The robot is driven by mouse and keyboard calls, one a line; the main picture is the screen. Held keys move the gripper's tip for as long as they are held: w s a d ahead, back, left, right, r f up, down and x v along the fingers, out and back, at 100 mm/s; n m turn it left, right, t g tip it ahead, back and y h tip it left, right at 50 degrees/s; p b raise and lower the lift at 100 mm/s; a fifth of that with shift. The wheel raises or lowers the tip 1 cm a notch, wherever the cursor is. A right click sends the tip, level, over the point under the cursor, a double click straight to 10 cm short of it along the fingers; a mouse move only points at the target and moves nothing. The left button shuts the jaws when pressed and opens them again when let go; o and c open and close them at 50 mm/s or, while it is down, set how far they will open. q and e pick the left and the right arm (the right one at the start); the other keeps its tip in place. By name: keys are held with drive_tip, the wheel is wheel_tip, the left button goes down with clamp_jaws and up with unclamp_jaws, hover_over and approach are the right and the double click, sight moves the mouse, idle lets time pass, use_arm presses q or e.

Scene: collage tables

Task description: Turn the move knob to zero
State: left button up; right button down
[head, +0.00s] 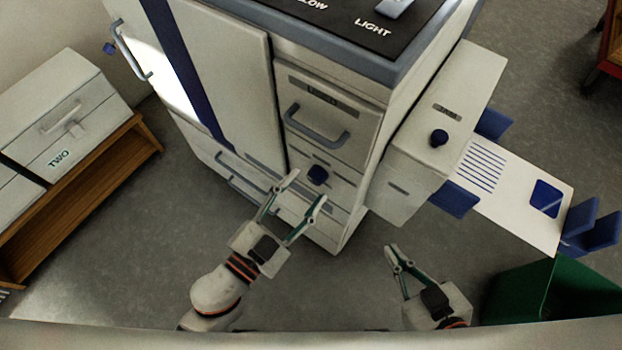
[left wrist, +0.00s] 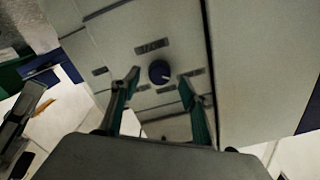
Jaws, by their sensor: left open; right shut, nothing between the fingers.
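A round dark-blue knob (head: 318,174) sits on the cabinet's front panel, below the handled drawer. In the left wrist view the knob (left wrist: 159,72) shows a small light mark pointing toward the lower right. Small labels surround it, too blurred to read. My left gripper (head: 305,188) is open and empty, in front of the panel, its fingertips pointing at the knob. In the left wrist view the knob appears between and slightly beyond the fingertips; I cannot tell whether they touch. My right gripper (head: 393,252) is shut and empty, low to the right of the cabinet.
A second dark knob (head: 439,138) sits on the box at the cabinet's right side. A white table with blue parts (head: 515,205) and a green bin (head: 530,290) stand at right. A wooden bench (head: 90,190) with white drawers is at left. Grey floor lies between.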

sight(312, 180)
use_arm(q)
drive_tip(key=shift+x, duration=1.55)
drive_tip(key=shift+c, duration=0.5)
drive_tip(key=c, duration=1)
drive_tip(key=shift+m, duration=0.3)
drive_tip(key=m, duration=0.5)
drive_tip(key=shift+m+p, duration=0.3)
drive_tip(key=shift+p, duration=0.05)
drive_tip(key=m, duration=0.5)
drive_tip(key=shift+m, duration=0.4)
